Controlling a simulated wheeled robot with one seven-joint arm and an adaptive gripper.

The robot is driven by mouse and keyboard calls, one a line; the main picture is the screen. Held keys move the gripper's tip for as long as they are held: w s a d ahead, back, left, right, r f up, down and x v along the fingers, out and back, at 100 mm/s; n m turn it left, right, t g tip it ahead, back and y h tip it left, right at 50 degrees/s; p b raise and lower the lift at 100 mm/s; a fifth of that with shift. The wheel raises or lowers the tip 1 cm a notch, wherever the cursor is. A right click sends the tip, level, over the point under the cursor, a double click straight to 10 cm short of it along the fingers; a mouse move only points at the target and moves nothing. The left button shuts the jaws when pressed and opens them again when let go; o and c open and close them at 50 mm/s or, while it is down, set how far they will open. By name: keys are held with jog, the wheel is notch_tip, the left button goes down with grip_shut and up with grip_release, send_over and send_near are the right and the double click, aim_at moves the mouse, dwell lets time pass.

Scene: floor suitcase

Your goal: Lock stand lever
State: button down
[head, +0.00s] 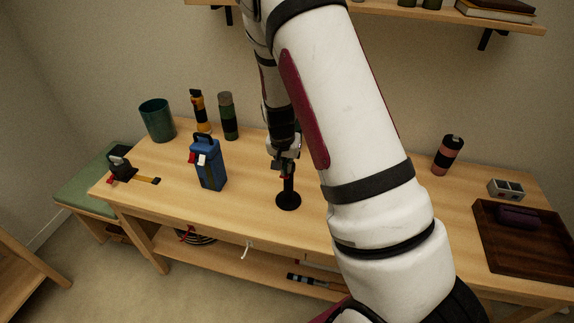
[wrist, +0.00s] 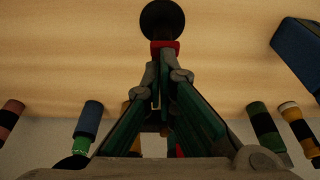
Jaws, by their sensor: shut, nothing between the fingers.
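A black stand (head: 288,198) with a round base and an upright post stands on the workbench near the middle. In the wrist view its round dark part (wrist: 162,18) is at the top centre. A small red piece, perhaps the lever (wrist: 164,46), sits just beyond my fingertips; whether they touch it I cannot tell. My gripper (head: 284,165) is at the top of the stand, pointing down. In the wrist view my gripper (wrist: 165,75) has its fingertips drawn together with nothing held. My arm hides part of the bench to the right of the stand.
A blue case (head: 211,170) stands left of the stand. Behind are a green cup (head: 157,120), a yellow-black flashlight (head: 199,112) and a green-black cylinder (head: 228,117). At right are a pink-black cylinder (head: 447,155) and a dark tray (head: 500,255). A shelf (head: 390,15) hangs above.

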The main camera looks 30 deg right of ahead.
jog(key=shift+s+a+f, duration=0.1)
jog(key=shift+s, duration=0.05)
jog(key=shift+s+a+f, duration=0.5)
jog(key=shift+a+f, duration=0.05)
jog(key=shift+f, duration=0.2)
dwell(0.5)
jog(key=shift+w+d+r, duration=0.25)
jog(key=shift+w+d, duration=0.25)
jog(key=shift+r, duration=0.1)
